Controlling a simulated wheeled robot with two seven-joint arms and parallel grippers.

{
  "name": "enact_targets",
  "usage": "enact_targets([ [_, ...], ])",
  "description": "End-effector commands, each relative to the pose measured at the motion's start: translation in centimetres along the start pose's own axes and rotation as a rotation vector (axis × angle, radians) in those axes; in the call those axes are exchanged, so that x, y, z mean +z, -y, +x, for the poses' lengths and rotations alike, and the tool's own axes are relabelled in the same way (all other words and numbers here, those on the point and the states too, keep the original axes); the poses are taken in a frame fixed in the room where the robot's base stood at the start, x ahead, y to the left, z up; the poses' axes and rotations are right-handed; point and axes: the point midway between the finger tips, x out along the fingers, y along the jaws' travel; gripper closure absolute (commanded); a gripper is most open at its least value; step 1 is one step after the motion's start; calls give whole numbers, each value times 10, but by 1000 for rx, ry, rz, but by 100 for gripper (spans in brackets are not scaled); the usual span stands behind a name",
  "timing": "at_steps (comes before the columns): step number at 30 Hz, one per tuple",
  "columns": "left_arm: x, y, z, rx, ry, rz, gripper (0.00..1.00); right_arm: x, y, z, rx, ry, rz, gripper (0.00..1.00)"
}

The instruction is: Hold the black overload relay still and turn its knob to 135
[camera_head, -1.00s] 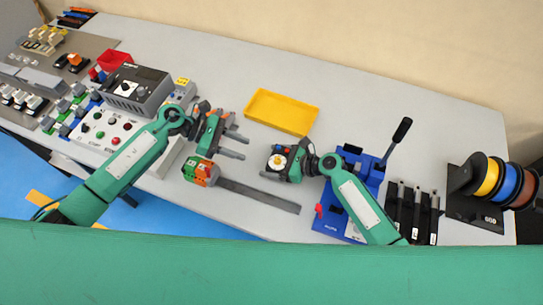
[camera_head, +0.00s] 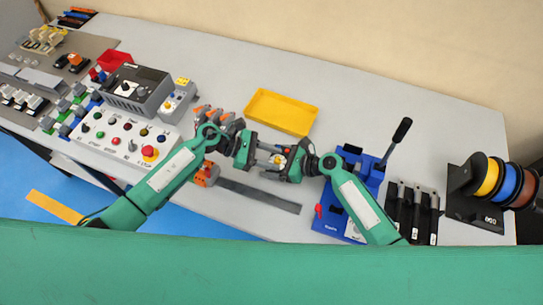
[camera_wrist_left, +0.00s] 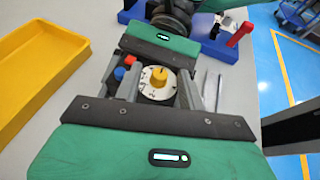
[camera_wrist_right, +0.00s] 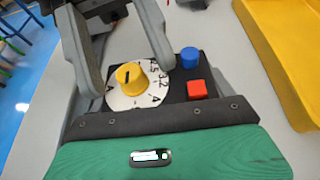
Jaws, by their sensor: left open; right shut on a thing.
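The black overload relay (camera_wrist_right: 172,95) has a yellow knob (camera_wrist_right: 130,76) on a white numbered dial, with a blue button (camera_wrist_right: 189,57) and a red button (camera_wrist_right: 197,89) beside it. In the head view the relay is mostly hidden between my grippers. My right gripper (camera_head: 286,163) is shut on the relay's body and holds it from the right. My left gripper (camera_head: 268,158) faces it from the left, open. In the left wrist view its fingers extend along either side of the knob (camera_wrist_left: 160,76), apart from it. A dark line marks the knob's top; the dial setting is unclear.
A yellow tray (camera_head: 281,112) lies behind the grippers. A blue bender (camera_head: 343,215) with a black lever stands to the right, near wire spools (camera_head: 495,182). A grey control box with buttons (camera_head: 124,130) is at left. A grey bar (camera_head: 262,197) lies in front.

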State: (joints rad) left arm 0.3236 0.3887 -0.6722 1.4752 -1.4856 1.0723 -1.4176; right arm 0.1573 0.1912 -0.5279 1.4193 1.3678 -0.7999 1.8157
Motion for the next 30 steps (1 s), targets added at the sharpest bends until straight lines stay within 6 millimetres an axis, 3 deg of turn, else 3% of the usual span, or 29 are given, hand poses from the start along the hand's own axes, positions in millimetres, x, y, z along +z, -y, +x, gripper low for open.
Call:
enact_targets([
  [8, 0, 0, 2, 0, -1, 0, 60, 0, 0, 0, 0, 0, 0, 46],
  [15, 0, 0, 2, 0, -1, 0, 100, 0, 0, 0, 0, 0, 0, 46],
  [30, -2, 3, 2, 110, -5, -46, 100, 0, 0, 0, 0, 0, 0, 46],
])
